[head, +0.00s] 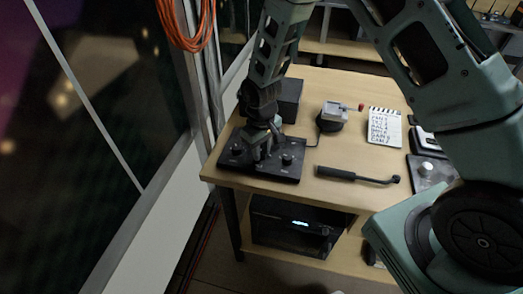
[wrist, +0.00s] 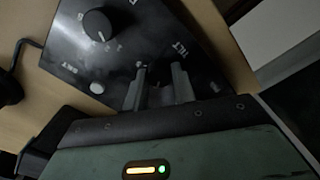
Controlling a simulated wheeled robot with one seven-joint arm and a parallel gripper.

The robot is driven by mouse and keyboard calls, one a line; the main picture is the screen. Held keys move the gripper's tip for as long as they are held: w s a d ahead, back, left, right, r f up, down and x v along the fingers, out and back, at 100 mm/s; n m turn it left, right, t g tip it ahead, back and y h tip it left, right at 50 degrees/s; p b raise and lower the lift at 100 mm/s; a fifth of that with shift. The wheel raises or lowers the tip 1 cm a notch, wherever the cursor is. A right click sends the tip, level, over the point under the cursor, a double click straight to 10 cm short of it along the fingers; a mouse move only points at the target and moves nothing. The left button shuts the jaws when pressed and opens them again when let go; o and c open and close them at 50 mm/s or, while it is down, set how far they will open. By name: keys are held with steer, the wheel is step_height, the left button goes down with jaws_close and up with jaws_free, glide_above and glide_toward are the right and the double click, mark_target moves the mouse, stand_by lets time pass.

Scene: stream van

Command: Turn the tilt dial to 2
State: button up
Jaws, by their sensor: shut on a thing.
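The control panel (head: 273,173) is a dark plate lying on the wooden desk, near its front left corner. My gripper (head: 260,155) reaches down onto the panel from above. In the wrist view, the fingers of my gripper (wrist: 160,88) are at the panel beside the printed word TILT. They are shut on the tilt dial, which is mostly hidden between them, so its pointer and setting cannot be read. Another black dial (head: 287,158) with a white pointer line stands apart from the fingers; it also shows in the wrist view (wrist: 98,24).
A pale round button (wrist: 97,88) sits on the panel. A black handle with a bent rod (head: 335,173) lies right of the panel. A dark box (head: 289,98), a grey device (head: 333,114) and a notepad (head: 384,127) stand behind. A window wall is at left.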

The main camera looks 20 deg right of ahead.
mark_target(262, 152)
stand_by(0.4)
steer(key=o, duration=1)
steer(key=shift+r, duration=0.1)
step_height(262, 152, up, 17)
steer(key=b, duration=0.3)
steer(key=shift+r, duration=0.15)
steer(key=s+a+r+n, duration=0.1)
steer(key=s+a, duration=0.2)
steer(key=s, duration=1)
steer(key=s+a+r+n, duration=0.1)
steer(key=s+a+n, duration=0.1)
steer(key=s, duration=1.2)
steer(key=shift+a+y, duration=0.3)
steer(key=shift+a, duration=0.45)
